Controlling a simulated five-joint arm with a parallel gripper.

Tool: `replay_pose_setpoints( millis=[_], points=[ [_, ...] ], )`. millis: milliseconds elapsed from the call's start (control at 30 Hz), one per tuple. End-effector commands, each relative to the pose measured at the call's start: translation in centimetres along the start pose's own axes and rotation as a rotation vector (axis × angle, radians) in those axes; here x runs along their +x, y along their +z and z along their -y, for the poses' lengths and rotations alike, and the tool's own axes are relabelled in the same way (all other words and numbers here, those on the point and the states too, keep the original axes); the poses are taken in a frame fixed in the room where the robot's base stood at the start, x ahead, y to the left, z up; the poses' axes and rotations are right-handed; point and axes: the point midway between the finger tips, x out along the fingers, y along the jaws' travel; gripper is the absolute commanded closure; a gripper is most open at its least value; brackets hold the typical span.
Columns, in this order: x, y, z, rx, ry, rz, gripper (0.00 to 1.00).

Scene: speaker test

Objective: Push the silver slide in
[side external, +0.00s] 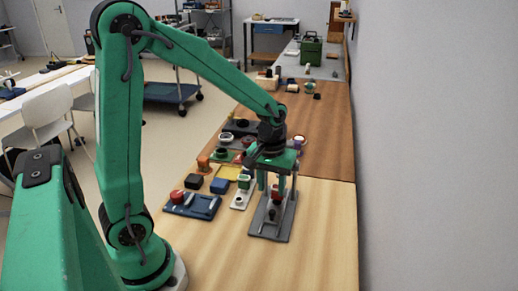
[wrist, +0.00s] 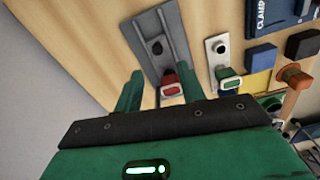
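A grey slide fixture (side external: 268,230) lies on the wooden bench, a long flat plate with a raised channel. It also shows in the wrist view (wrist: 139,35), with a dark round knob (wrist: 156,47) in its channel and a red block (wrist: 172,85) at its nearer end. My gripper (side external: 271,187) is over the fixture, pointing down. Its two green fingers (wrist: 155,45) are spread apart on either side of the red block, with nothing held between them. Whether the fingers touch the fixture cannot be told. The gripper hides part of the fixture in the side view.
A white unit with a green knob (wrist: 228,82) stands close beside the fixture. A blue tray with a red knob (side external: 192,204), a blue block (side external: 220,185) and other small devices are to the left. A grey wall (side external: 430,150) borders the right; the bench front is clear.

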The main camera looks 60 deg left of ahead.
Motion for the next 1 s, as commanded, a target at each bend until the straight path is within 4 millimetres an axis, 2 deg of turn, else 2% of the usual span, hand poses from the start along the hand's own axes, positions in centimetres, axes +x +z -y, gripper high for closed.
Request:
replay_pose_setpoints(
  millis=[267, 700, 1000],
  points=[
    [1.2, 0.1, 0.0, 0.002, -0.001, 0.002, 0.60],
    [6.1, 0.2, -0.2, 0.003, -0.001, 0.002, 0.60],
    [7.7, 0.2, -0.3, 0.003, 0.000, 0.001, 0.60]
  ],
)
